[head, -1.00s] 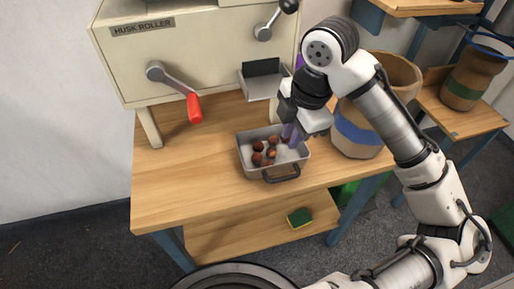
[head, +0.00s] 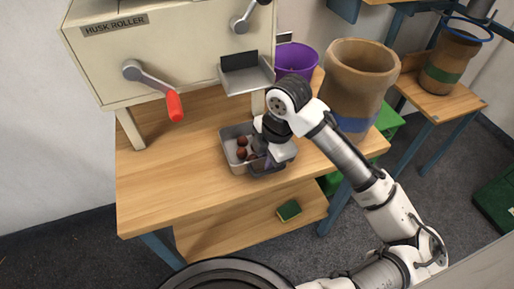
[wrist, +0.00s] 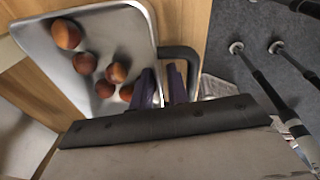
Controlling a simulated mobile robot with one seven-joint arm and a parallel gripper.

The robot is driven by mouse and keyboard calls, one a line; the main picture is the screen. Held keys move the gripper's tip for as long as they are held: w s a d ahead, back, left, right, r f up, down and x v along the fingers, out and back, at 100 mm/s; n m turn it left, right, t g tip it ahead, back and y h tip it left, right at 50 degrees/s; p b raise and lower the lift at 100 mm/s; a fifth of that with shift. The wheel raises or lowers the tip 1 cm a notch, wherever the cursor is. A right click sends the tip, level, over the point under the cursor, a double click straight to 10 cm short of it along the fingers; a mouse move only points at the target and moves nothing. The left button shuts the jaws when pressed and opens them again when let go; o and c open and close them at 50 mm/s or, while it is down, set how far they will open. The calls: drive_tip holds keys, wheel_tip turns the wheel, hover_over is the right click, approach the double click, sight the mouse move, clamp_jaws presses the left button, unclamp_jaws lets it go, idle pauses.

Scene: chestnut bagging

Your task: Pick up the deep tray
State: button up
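The deep tray (head: 229,156) is a grey metal pan with a dark handle on its near side. It stands on the wooden table with several brown chestnuts (head: 241,148) in it. In the wrist view the tray (wrist: 112,32) fills the upper left and its dark handle (wrist: 183,52) is at its right. My gripper (head: 267,162) is low at the tray's handle side and hides part of it. In the wrist view the two purple fingers of my gripper (wrist: 163,84) are slightly apart around the tray's rim by the handle. Whether they clamp it is unclear.
The husk roller (head: 165,55) with a red-handled crank (head: 174,105) stands behind the tray, its metal chute (head: 247,77) above. A purple bucket (head: 296,62) and a large brown container (head: 355,85) stand behind to the right. The table's left front is clear. A sponge (head: 288,210) lies on the lower shelf.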

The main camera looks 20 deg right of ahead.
drive_tip(key=shift+a+f, duration=0.1)
drive_tip(key=shift+f, duration=0.45)
drive_tip(key=shift+w, duration=0.1)
clamp_jaws()
drive_tip(key=shift+r, duration=0.1)
